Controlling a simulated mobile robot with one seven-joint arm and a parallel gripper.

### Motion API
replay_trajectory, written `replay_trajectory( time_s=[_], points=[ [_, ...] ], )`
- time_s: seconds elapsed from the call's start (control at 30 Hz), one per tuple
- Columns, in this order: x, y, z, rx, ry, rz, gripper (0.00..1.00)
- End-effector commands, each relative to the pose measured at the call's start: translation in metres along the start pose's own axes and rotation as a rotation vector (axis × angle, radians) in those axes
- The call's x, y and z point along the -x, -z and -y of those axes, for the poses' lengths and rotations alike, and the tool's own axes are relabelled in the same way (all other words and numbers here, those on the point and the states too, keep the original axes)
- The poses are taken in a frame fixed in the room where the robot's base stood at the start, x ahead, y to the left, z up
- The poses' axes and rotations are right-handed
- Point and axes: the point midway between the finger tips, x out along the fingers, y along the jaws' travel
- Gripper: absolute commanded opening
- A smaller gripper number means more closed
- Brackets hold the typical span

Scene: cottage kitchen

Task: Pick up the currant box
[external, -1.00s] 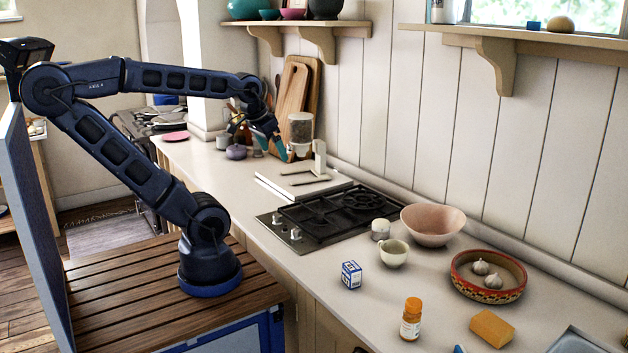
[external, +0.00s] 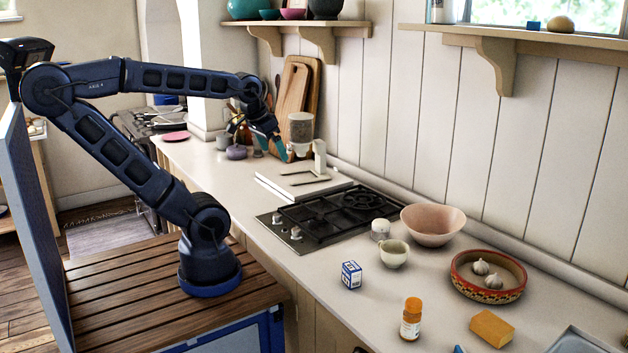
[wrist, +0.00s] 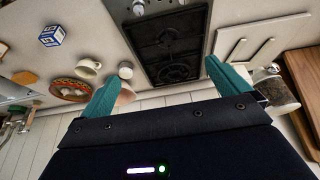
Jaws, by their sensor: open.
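A small blue and white box (external: 351,275), which looks like the currant box, stands on the counter in front of the cup, near the counter's front edge. It also shows in the wrist view (wrist: 52,36) at the upper left. Its label is too small to read. My gripper (external: 281,156) is far from it, above the back left part of the counter near the wooden boards. In the wrist view its two teal fingers (wrist: 158,82) are wide apart with nothing between them.
A black hob (external: 345,213) lies between my gripper and the box. A cup (external: 393,254), pink bowl (external: 433,225), patterned dish with garlic (external: 487,290), orange-capped bottle (external: 411,319) and orange block (external: 491,328) stand around the box's right side. The counter just left of the box is clear.

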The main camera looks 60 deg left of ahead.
Motion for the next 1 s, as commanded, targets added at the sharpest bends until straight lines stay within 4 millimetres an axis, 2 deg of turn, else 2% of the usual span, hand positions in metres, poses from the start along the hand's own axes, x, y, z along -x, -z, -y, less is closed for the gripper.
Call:
replay_trajectory(
  time_s=[0.13, 0.33, 0.6, 0.73, 0.87, 1.0],
  points=[
    [0.0, 0.0, 0.0, 0.0, 0.0, 0.0, 0.98],
    [0.0, 0.0, 0.0, 0.0, 0.0, 0.0, 0.59],
    [0.0, 0.0, 0.0, 0.001, -0.001, 0.0, 0.58],
    [-0.006, 0.004, -0.009, 0.038, -0.024, 0.013, 0.58],
    [-0.023, 0.015, -0.033, 0.147, -0.085, 0.054, 0.58],
    [-0.047, 0.026, -0.071, 0.322, -0.153, 0.128, 0.58]
  ],
)
